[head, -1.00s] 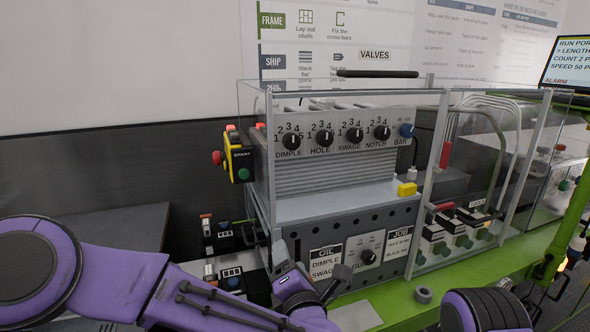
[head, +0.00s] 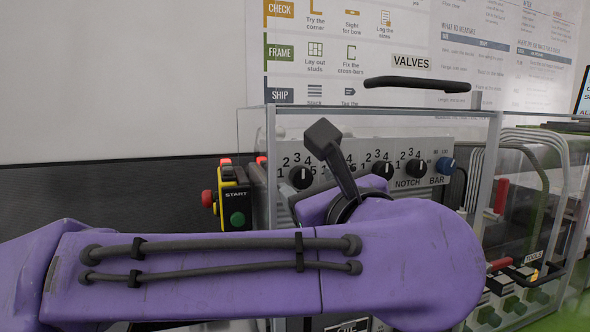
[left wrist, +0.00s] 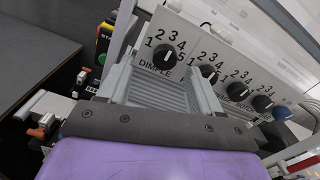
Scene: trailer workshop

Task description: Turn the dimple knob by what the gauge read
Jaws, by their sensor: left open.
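The dimple knob (head: 300,177) is a round black knob with a light pointer line, at the left end of a grey panel with numbers around it. In the left wrist view the knob (left wrist: 167,55) sits above the word DIMPLE. Its pointer looks roughly upright; the exact number is unclear. My left gripper (head: 326,160) is raised in front of the panel, its dark finger just right of the knob. In the left wrist view my left gripper's (left wrist: 160,70) pale fingers are apart and empty, below and either side of the knob. Contact is not visible. I see no gauge face.
A yellow start box (head: 235,200) is at the left. A clear guard with a black handle (head: 417,84) surrounds the panel. My purple forearm hides the lower front.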

